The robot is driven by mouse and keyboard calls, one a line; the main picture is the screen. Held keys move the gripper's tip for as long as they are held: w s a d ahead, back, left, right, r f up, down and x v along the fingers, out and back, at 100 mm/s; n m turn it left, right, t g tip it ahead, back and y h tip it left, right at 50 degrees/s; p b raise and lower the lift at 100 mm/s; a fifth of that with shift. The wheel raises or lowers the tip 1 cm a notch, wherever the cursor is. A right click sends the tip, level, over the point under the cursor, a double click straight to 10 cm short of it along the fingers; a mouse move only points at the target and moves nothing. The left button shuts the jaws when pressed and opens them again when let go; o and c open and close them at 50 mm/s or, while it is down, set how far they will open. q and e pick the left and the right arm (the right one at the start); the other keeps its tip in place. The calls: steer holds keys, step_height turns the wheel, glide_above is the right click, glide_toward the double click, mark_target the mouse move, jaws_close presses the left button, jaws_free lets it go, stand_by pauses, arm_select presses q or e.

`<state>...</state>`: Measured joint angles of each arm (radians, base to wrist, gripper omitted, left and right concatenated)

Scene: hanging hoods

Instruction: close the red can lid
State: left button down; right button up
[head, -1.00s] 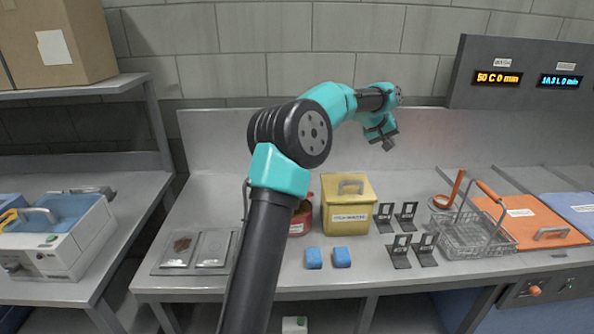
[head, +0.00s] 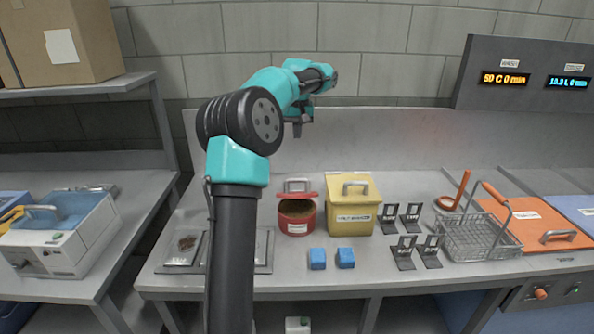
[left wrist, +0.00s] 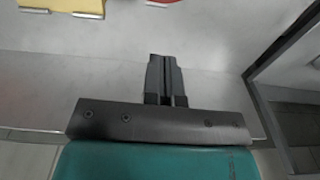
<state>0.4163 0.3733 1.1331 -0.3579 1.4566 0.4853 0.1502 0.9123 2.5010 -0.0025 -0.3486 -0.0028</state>
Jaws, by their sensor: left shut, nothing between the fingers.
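The red can (head: 296,224) stands on the steel counter, left of the yellow container, with a white label on its front. Its red lid (head: 310,196) with a grey handle is raised at the back, and the can's dark inside shows below it. My left gripper (head: 297,132) is high above and behind the can, near the back panel, pointing down. In the left wrist view its fingers (left wrist: 165,62) are together and empty. A red edge (left wrist: 163,1) shows at the top of that view. My right gripper is in neither view.
The yellow lidded container (head: 350,210) stands right beside the can. Blue blocks (head: 318,258) lie in front. Black label stands (head: 403,250), a wire basket (head: 478,236) and an orange lid (head: 540,228) are to the right. Metal trays (head: 180,250) lie left.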

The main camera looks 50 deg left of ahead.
arm_select(q)
steer(key=shift+s+d+f, duration=0.25)
steer(key=shift+f, duration=1.9)
steer(key=shift+s+d+f, duration=0.25)
steer(key=shift+d+f, duration=0.05)
steer(key=shift+f, duration=1.8)
steer(key=shift+s+d+f, duration=0.25)
steer(key=shift+f, duration=1.9)
steer(key=shift+d, duration=0.15)
